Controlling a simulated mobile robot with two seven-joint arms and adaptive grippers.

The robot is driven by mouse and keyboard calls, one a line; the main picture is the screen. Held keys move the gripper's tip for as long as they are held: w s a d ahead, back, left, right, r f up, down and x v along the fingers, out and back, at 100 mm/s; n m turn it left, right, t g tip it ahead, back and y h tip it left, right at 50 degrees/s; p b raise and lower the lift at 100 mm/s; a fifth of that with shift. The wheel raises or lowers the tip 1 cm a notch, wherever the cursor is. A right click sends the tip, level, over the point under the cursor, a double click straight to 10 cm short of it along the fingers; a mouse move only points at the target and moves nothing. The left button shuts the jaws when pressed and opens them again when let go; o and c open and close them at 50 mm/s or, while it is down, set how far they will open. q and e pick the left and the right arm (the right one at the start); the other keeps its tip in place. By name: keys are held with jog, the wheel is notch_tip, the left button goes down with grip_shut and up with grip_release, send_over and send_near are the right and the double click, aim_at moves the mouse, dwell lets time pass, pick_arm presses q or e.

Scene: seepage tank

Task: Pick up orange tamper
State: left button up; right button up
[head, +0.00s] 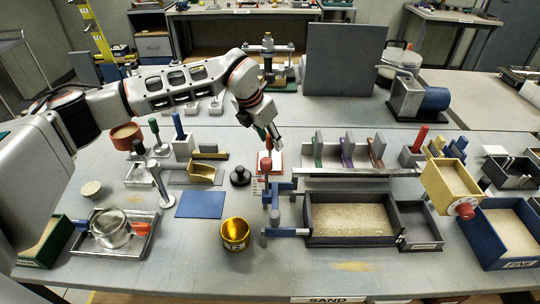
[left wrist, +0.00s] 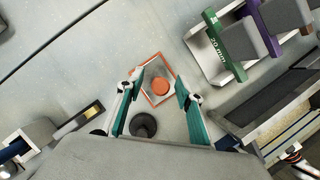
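The orange tamper (head: 266,165) stands upright on a small white plate with an orange-red border (head: 278,158), near the middle of the table. In the left wrist view I see the tamper's round orange top (left wrist: 160,86) from above, inside the square orange-bordered plate (left wrist: 149,62). My left gripper (head: 272,138) hangs above and just behind it in the head view. In the left wrist view the two teal fingers of the left gripper (left wrist: 158,80) are wide apart, with the orange top between them in the picture. Nothing is held. My right gripper is not in view.
A black knobbed piece (head: 240,176) stands left of the tamper. Blue clamp-like pieces (head: 276,190) stand in front. A rack with green, purple and red-brown upright plates (head: 347,150) is at right. A sand tray (head: 350,220) and a gold cup (head: 235,234) are nearer.

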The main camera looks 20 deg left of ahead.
pick_arm(q)
grip_shut()
jog(key=shift+r, duration=0.15)
notch_tip(320, 180, up, 20)
dwell(0.6)
